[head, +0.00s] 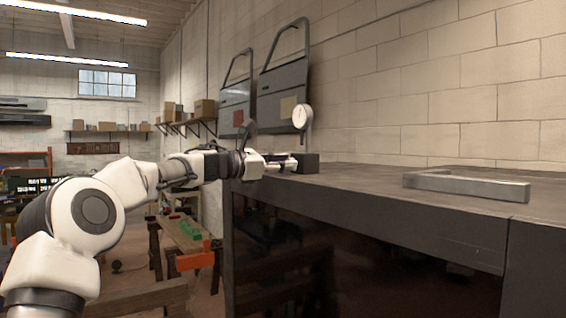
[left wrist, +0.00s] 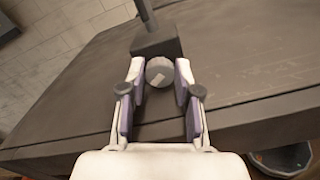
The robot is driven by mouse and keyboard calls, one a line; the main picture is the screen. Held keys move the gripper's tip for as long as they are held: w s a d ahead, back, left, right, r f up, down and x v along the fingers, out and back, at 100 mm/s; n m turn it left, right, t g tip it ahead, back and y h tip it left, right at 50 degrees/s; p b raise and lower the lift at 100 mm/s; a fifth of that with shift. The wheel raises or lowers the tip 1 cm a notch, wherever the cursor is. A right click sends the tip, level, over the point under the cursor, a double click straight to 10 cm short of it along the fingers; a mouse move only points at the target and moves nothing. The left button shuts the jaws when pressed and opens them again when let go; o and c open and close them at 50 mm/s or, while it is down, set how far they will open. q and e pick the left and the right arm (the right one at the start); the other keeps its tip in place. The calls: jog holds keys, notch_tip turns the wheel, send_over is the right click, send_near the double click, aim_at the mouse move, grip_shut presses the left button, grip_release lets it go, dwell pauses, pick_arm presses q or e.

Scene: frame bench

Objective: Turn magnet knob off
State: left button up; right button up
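The magnet base is a dark block (head: 307,163) at the far left end of the bench, with a white round dial (head: 302,117) above it. In the left wrist view the base (left wrist: 155,42) carries a post and a round grey knob (left wrist: 159,72) with a paler mark on its face. My left gripper (head: 284,160) is level with the base at the bench edge. In the left wrist view its two fingers (left wrist: 159,75) stand apart, one on each side of the knob, with what looks like a narrow gap to each. My right gripper is not in view.
The dark bench top (head: 380,182) is mostly clear. A grey metal angle frame (head: 465,187) lies on it at the right. Left of the bench stands a low wooden stand (head: 185,235) with green and orange parts. Door frames hang on the wall.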

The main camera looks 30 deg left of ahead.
pick_arm(q)
jog(key=shift+w, duration=0.1)
grip_shut()
jog(key=shift+w+d+f, duration=0.15)
jog(key=shift+w, duration=0.05)
jog(key=shift+n, duration=0.3)
jog(key=n+p, duration=0.2)
jog(key=n, duration=0.3)
jog(key=shift+f, duration=0.1)
jog(key=n, duration=0.5)
jog(key=shift+f, duration=0.15)
